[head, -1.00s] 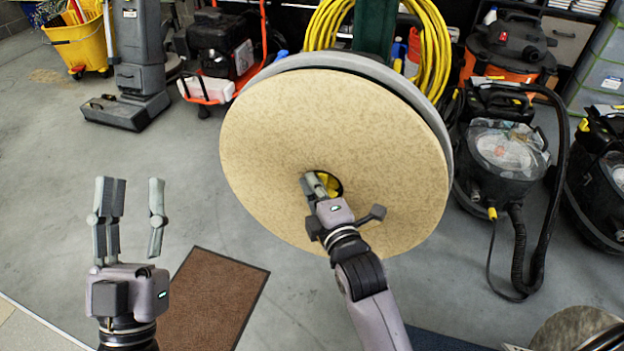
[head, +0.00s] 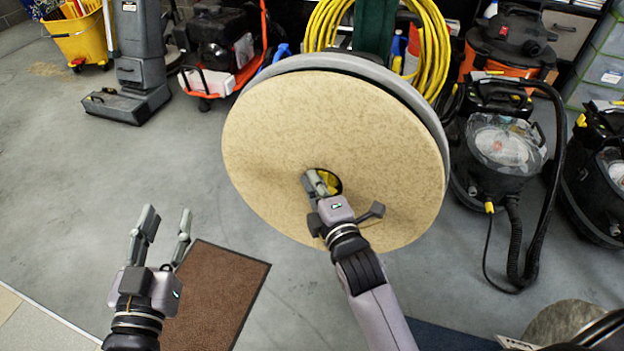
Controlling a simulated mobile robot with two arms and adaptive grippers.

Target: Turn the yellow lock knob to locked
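A large round tan pad (head: 270,140) faces me on the underside of a grey machine head. The yellow lock knob (head: 333,182) shows partly in the dark hole at the pad's centre. My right gripper (head: 314,180) is at that hole, with its fingers over the knob's left part. The fingers and the hand hide much of the knob, so I cannot tell whether they are closed on it or which way it is turned. My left gripper (head: 167,222) is open and empty, low at the left, well apart from the pad.
A brown mat (head: 215,298) lies on the grey floor beneath my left gripper. Wet vacuums (head: 500,150) with a black hose stand at the right. A yellow mop bucket (head: 80,40) and upright machines stand at the back left. Floor left of the pad is clear.

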